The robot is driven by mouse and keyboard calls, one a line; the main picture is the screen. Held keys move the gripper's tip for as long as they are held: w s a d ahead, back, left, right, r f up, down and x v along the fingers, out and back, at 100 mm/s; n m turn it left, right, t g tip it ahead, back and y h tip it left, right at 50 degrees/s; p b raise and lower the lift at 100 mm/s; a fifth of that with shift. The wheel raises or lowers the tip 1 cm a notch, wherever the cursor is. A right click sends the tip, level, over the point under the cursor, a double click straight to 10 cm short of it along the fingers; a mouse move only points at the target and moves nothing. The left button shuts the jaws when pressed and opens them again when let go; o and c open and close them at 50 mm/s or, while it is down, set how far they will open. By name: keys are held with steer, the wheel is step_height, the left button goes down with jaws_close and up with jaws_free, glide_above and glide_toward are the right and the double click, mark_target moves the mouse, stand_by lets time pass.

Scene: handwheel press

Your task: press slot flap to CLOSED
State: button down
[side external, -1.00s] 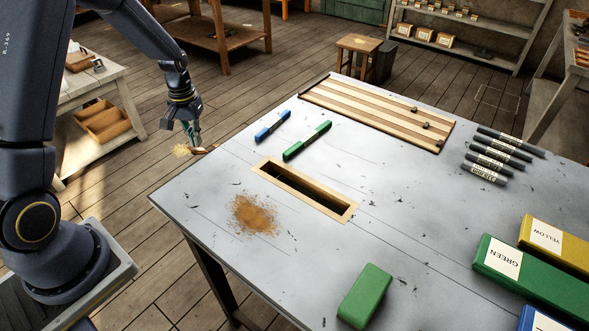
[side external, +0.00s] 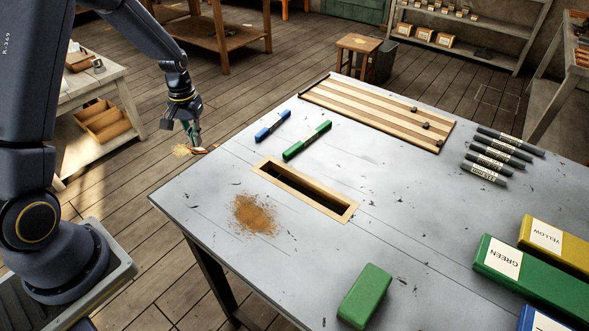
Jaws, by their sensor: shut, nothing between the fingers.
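The slot (side external: 347,214) is a long opening with a pale wooden frame, set in the grey table top near the middle. Its inside looks dark and open, and I cannot make out a flap in it. My gripper (side external: 197,146) is at the table's far left edge, well to the left of the slot and apart from it. It is shut and empty.
A heap of brown dust (side external: 254,215) lies left of the slot. A blue marker (side external: 272,127) and a green marker (side external: 307,140) lie behind it. A green block (side external: 365,296) is in front. A slatted board (side external: 375,110), several dark markers (side external: 495,157) and colour-labelled boxes (side external: 510,265) fill the back and right.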

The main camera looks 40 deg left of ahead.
mark_target(198, 149)
steer(key=shift+f, duration=2.15)
steer(key=shift+r, duration=2.2)
steer(key=shift+r, duration=2)
